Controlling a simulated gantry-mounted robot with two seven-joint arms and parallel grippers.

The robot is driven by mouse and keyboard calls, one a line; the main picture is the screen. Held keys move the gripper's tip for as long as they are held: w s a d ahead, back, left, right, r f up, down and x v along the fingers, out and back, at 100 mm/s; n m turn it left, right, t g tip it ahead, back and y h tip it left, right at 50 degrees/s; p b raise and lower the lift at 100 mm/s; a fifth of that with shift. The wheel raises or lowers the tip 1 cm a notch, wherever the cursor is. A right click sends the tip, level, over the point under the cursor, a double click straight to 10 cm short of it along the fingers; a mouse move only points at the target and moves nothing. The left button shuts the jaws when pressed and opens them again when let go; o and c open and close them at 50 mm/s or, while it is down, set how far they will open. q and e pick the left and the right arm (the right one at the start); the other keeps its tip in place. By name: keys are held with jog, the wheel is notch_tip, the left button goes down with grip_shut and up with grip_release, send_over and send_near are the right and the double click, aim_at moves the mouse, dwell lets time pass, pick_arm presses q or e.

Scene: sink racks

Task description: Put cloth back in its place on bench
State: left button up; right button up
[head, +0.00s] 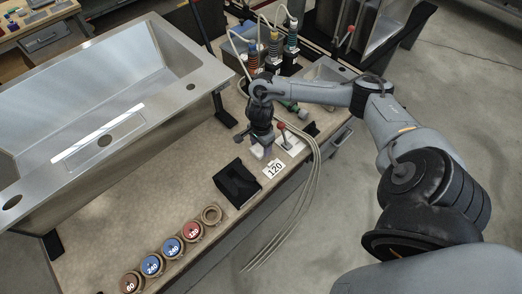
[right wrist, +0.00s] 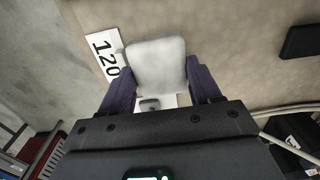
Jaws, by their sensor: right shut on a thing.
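My right gripper (head: 262,148) is over the bench (head: 185,185), close to a white card marked 120 (head: 274,169). In the right wrist view its two purple fingers (right wrist: 162,88) are shut on a white, round-cornered piece that looks like the folded cloth (right wrist: 156,62). The card (right wrist: 104,55) lies beside the cloth there. In the head view only a small pale part of the cloth (head: 257,152) shows under the gripper. I cannot tell whether it touches the bench. My left gripper is not in view.
A black block-shaped holder (head: 237,182) stands left of the card. Several numbered discs (head: 172,247) and an empty ring (head: 211,215) line the front edge. A steel sink (head: 110,90) fills the left. A red-topped lever (head: 281,128) and hoses (head: 300,185) are close right of the gripper.

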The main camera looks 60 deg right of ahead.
aim_at(261, 147)
jog(key=shift+s+f, duration=0.1)
jog(key=shift+f, duration=1.9)
jog(key=shift+f+b, duration=0.1)
jog(key=shift+b, duration=0.25)
jog(key=o, duration=0.7)
jog(key=shift+o, duration=0.2)
